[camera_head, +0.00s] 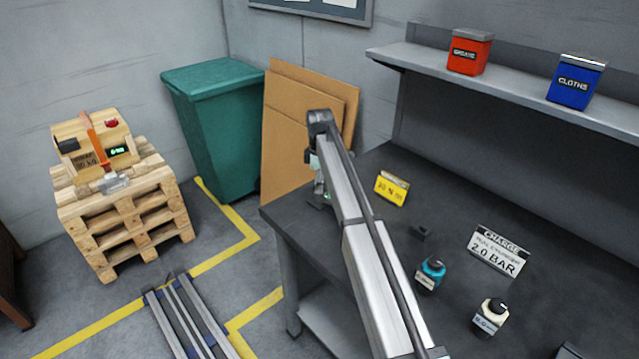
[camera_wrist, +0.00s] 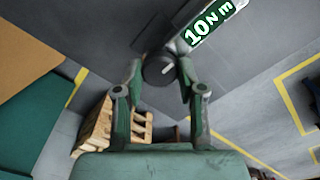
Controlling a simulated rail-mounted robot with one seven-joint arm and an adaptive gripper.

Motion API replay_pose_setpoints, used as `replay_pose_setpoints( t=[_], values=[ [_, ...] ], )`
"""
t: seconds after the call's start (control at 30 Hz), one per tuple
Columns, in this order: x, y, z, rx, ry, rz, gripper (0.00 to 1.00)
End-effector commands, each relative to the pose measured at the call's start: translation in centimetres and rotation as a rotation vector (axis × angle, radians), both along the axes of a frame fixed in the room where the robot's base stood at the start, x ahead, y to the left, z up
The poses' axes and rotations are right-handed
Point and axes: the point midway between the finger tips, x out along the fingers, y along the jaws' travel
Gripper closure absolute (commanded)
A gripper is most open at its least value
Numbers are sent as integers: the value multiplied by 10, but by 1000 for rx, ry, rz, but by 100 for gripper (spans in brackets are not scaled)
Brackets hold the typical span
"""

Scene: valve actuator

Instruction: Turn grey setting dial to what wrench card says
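The dark grey round dial (camera_wrist: 158,70) with a white pointer mark shows in the wrist view. The mark points up and to the right. A green plate (camera_wrist: 208,24) beside it reads "10 N" with more letters after it. My gripper (camera_wrist: 161,64) has one finger on each side of the dial; whether the fingers touch it I cannot tell. In the head view my gripper (camera_head: 320,180) is at the bench's far left corner, mostly hidden by my arm, and the dial is hidden. A yellow card (camera_head: 391,188) stands on the bench; its small text appears to end in "N m".
A shelf (camera_head: 515,88) overhangs the back. Cardboard (camera_head: 290,125) leans behind the bench corner.

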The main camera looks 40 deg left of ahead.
Motion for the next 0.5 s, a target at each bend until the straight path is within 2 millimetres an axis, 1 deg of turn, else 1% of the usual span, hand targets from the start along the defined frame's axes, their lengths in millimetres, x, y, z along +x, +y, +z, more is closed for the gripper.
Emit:
replay_pose_setpoints(
  t=[0.33, 0.5],
  values=[
    [0, 0, -1, -1, 2, -12, 96],
    [0, 0, -1, -1, 2, -63, 96]
  ],
)
